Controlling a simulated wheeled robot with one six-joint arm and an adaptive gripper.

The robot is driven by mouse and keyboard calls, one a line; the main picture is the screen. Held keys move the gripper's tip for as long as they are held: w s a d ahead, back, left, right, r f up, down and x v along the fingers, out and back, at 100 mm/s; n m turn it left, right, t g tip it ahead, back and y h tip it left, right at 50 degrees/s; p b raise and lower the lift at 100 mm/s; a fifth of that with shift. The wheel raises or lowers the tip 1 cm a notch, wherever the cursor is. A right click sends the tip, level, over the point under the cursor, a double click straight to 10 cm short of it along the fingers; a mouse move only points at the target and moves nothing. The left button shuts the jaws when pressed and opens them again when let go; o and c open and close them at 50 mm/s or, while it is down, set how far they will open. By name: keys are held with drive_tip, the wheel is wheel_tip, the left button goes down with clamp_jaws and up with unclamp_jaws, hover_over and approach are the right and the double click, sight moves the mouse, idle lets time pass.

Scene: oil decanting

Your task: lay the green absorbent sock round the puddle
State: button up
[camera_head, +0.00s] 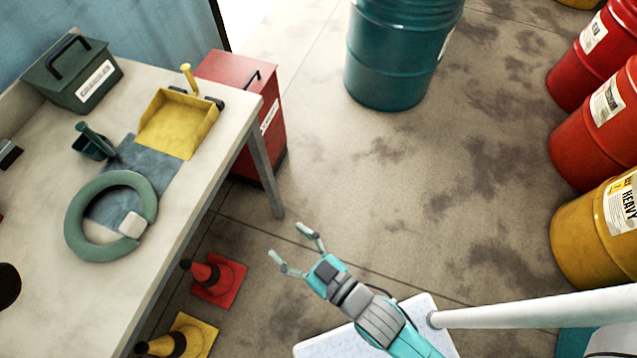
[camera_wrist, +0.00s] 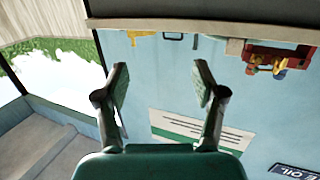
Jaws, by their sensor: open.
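The green absorbent sock (camera_head: 78,228) lies as a ring on the workbench in the head view, with a pale block or tag (camera_head: 133,224) at its right side. Part of it lies over a blue-grey mat (camera_head: 155,164). I cannot pick out a clear puddle; the floor shows several dark stains (camera_head: 500,240). My gripper (camera_head: 290,243) is open and empty, in front of the bench's right edge and well to the right of the sock. In the wrist view, my gripper (camera_wrist: 161,80) points at a blue wall (camera_wrist: 160,60); no sock shows there.
The bench (camera_head: 190,215) also holds a yellow dustpan (camera_head: 160,125), a green box (camera_head: 70,85) and a small green holder (camera_head: 93,145). A red cabinet (camera_head: 250,80), cones (camera_head: 215,280) and a teal drum (camera_head: 390,60) stand on the floor. Red and yellow drums (camera_head: 590,235) line the right.

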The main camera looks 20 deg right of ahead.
drive_tip(key=s+d+r+m+h, duration=0.3)
drive_tip(key=s+d+m+h, duration=0.2)
drive_tip(key=s+d, duration=1.1)
drive_tip(key=s+h, duration=0.1)
drive_tip(key=h, duration=0.1)
drive_tip(key=shift+s+d+r+h, duration=0.15)
drive_tip(key=shift+s+h, duration=0.15)
drive_tip(key=shift+s, duration=0.1)
drive_tip(key=shift+s+d+r+m, duration=0.1)
drive_tip(key=shift+s+r+m, duration=0.1)
drive_tip(key=shift+s+m, duration=0.1)
drive_tip(key=shift+c, duration=0.7)
